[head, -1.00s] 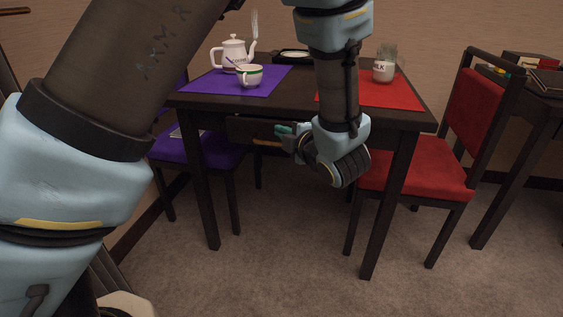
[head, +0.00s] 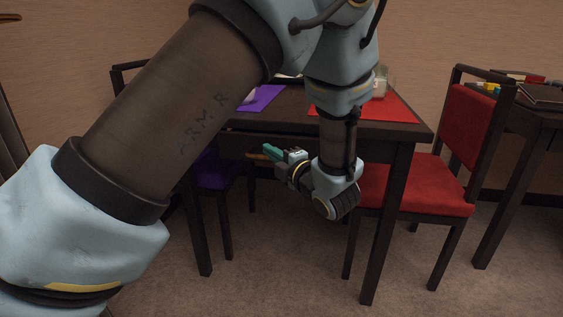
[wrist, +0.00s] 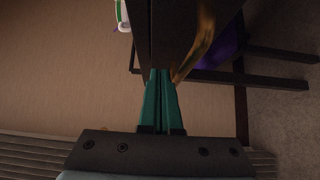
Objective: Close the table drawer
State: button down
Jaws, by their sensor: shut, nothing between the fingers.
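The dark wooden table (head: 290,105) stands ahead, with its drawer (head: 240,146) under the top on the near side. The drawer's front shows in part, and how far it stands out is hard to tell. The drawer's golden handle (wrist: 196,42) shows at the right of the fingertips in the wrist view. My gripper (head: 269,151) is shut and empty, its teal fingers together at the drawer front near the handle. In the wrist view the fingertips (wrist: 161,74) meet the dark wood's edge; I cannot tell whether they touch.
A red chair (head: 435,180) stands at the right and a purple-seated chair (head: 215,172) at the left. A red mat (head: 385,107) and a purple mat (head: 262,97) lie on the table. My arm hides much of the left tabletop. Carpet is open in front.

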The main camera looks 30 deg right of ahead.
aim_at(284, 142)
jog(key=shift+w+d, duration=1.1)
jog(key=shift+d, duration=0.05)
jog(key=w+d, duration=0.1)
jog(key=w+d+b, duration=0.1)
jog(key=w+d, duration=0.1)
jog(key=shift+w+d+f, duration=0.1)
jog(key=shift+w+d, duration=0.05)
jog(key=shift+w, duration=0.1)
jog(key=shift+d+r, duration=0.1)
jog(key=shift+r, duration=0.1)
jog(key=shift+w, duration=0.1)
